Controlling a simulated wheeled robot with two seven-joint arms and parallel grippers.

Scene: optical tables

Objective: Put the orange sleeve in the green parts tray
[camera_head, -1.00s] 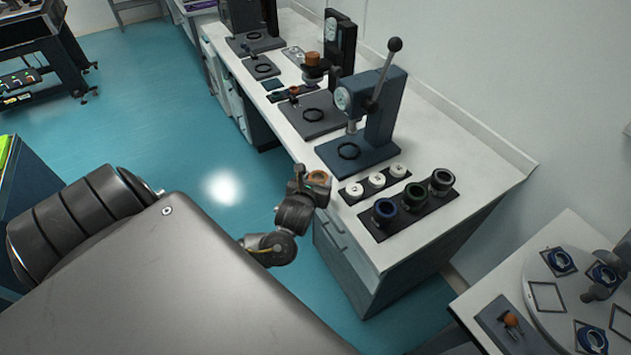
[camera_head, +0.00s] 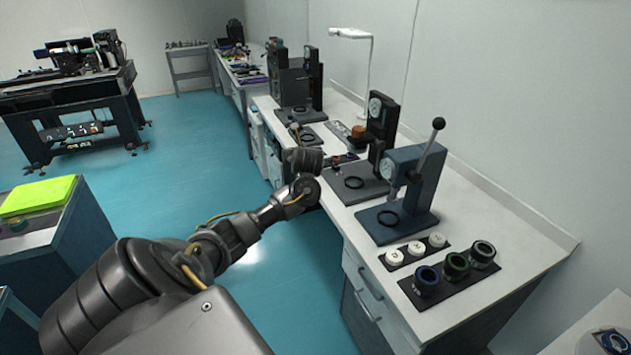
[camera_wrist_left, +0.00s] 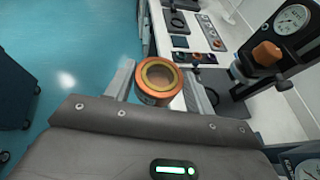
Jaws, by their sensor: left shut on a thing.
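In the head view my left gripper (camera_head: 325,160) is at the front edge of the long bench, seen small; the sleeve is not clear there. A flat bright yellow-green thing (camera_head: 40,196) lies on a dark cabinet at the left of the head view. I cannot tell whether it is the green parts tray. My right gripper is not in view.
The white bench (camera_head: 480,220) carries dark dial presses, including a blue-grey lever press (camera_head: 408,190). White pieces (camera_head: 416,250) and a dark plate with ringed parts (camera_head: 450,275) stand near its front. Open blue floor (camera_head: 200,180) lies between bench and cabinet.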

